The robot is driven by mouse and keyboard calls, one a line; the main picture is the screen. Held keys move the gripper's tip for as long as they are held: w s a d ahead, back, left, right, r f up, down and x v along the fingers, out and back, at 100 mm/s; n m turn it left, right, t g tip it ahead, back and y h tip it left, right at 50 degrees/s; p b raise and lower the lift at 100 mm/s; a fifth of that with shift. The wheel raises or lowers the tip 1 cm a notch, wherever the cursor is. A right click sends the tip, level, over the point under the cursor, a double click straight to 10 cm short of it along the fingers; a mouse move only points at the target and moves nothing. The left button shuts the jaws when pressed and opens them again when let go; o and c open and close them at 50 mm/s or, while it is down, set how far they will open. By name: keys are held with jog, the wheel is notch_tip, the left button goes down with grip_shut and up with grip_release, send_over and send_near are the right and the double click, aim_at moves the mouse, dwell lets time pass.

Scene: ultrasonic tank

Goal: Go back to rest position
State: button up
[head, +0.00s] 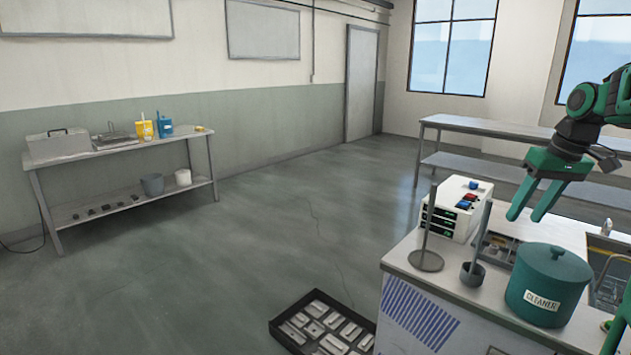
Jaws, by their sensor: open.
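My gripper (524,213) is at the right of the head view, raised above the counter. Its two green fingers point down and to the left, apart and with nothing between them. It hangs above and a little behind the teal lidded pot (548,285) labelled "CLEANER" and is not touching it. My green and black arm reaches in from the right edge.
The counter (400,262) holds a white box unit (455,208) with coloured tops, a rod stand (427,261) and a small grey cup (472,274). A black tray of metal parts (273,327) lies on the floor. A side table (118,153) stands left; the middle floor is clear.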

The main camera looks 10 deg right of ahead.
jog(key=s+a+f+m+g, duration=0.1)
jog(key=s+a+f, duration=0.3)
jog(key=s, duration=0.5)
jog(key=s+a+f+m+g, duration=0.1)
jog(key=s+a+f+m, duration=0.1)
jog(key=s+a+f, duration=0.2)
jog(key=s+a+f+m+g, duration=0.1)
jog(key=s+a+f, duration=0.4)
jog(key=s, duration=0.8)
jog(key=shift+s+a+m+h, duration=0.4)
jog(key=shift+a+m, duration=0.4)
jog(key=shift+a, duration=0.35)
jog(key=shift+w+f, duration=0.3)
jog(key=shift+w, duration=0.35)
